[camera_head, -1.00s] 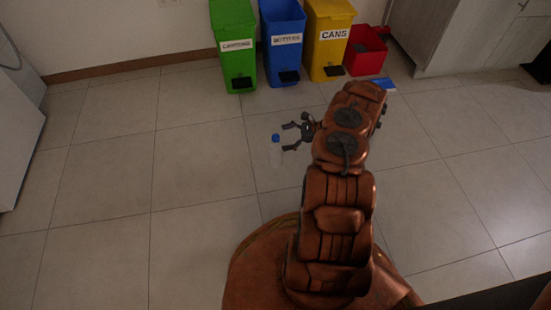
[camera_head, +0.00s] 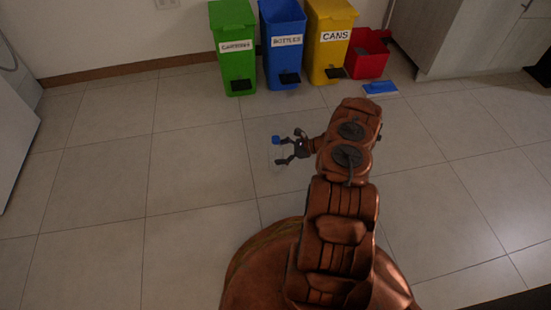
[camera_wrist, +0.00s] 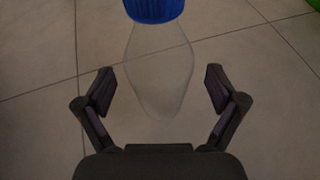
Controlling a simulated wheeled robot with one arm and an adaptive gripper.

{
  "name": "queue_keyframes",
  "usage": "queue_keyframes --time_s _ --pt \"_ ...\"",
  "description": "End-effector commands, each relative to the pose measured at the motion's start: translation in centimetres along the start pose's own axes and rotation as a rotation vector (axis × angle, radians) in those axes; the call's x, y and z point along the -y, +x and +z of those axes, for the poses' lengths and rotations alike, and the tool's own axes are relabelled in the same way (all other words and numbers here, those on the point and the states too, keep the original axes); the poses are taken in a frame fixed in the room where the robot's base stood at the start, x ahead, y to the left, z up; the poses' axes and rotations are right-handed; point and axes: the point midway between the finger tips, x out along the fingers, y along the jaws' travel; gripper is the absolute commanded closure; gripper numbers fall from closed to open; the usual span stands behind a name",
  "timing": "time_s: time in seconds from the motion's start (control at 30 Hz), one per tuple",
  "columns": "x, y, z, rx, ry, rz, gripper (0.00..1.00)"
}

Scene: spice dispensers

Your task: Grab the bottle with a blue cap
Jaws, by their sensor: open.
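The clear bottle with a blue cap (camera_head: 276,139) stands on the tiled floor, left of the middle in the head view; its see-through body is hard to make out there. In the wrist view its blue cap (camera_wrist: 153,9) is at the top edge and its clear body (camera_wrist: 158,70) runs down between the fingers. My gripper (camera_head: 281,151) is open at the bottle, with its fingers pointing left. In the wrist view my gripper (camera_wrist: 160,90) has one finger on each side of the bottle, with a visible gap on both sides.
A green bin (camera_head: 235,65), a blue bin (camera_head: 283,62) and a yellow bin (camera_head: 328,60) stand along the back wall. A red box (camera_head: 369,62) and a flat blue object (camera_head: 380,87) are to their right. The floor on the left is clear.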

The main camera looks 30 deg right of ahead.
Motion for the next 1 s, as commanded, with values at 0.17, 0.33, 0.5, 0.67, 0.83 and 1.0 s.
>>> queue_keyframes --time_s 0.17,0.33,0.5,0.67,0.83,1.0 --pt "-0.01 1.63 0.07 0.001 -0.002 0.002 0.06" --pt "-0.01 1.6 0.15 0.001 -0.001 0.001 0.06" --pt "-0.03 1.6 0.13 0.0 -0.001 0.002 0.21" --pt "-0.04 1.61 0.12 0.0 -0.001 0.002 0.38" --pt "-0.04 1.62 0.12 0.0 -0.001 0.002 0.56" --pt "-0.04 1.62 0.12 0.0 0.0 0.002 0.71"
